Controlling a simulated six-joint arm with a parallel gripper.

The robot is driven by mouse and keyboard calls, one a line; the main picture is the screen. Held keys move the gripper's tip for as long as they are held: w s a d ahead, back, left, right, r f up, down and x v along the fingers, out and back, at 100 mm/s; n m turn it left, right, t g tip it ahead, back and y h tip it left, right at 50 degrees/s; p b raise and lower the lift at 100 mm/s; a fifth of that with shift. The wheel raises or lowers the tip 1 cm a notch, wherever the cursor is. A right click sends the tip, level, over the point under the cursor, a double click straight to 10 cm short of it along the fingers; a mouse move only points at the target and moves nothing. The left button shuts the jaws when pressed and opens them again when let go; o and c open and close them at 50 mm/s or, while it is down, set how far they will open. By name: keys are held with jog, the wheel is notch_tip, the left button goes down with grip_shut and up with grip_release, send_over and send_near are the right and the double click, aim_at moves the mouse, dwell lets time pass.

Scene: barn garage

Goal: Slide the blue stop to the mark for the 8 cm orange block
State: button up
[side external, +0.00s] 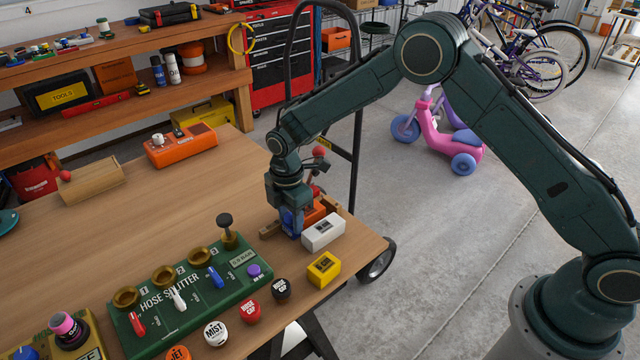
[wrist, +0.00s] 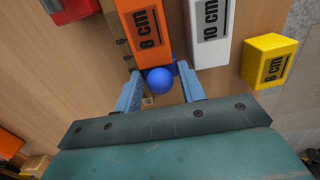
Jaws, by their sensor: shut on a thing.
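The blue stop (wrist: 160,81) shows as a round blue knob between the two fingers of my gripper (wrist: 159,75) in the wrist view. My gripper is shut on it. The orange block (wrist: 148,30), labelled 8 cm, lies just beyond the stop along a wooden rail (wrist: 114,30). I cannot tell whether the stop touches the block. Small dark marks show on the rail, left of the block; which one is for 8 cm is not readable. In the side view my gripper (side external: 291,222) is low at the table's far right, and hides much of the rail.
The white 10 cm block (side external: 323,231) lies close beside the orange block, and the yellow 6 cm block (side external: 324,268) nearer the table edge. A green hose splitter panel (side external: 185,318) with knobs stands to the left. The table middle (side external: 130,220) is clear.

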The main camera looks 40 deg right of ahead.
jog(key=shift+d+r, duration=0.1)
jog(key=shift+d, duration=1.1)
jog(key=o, duration=0.5)
jog(key=shift+r, duration=0.15)
jog(key=shift+r, duration=3.25)
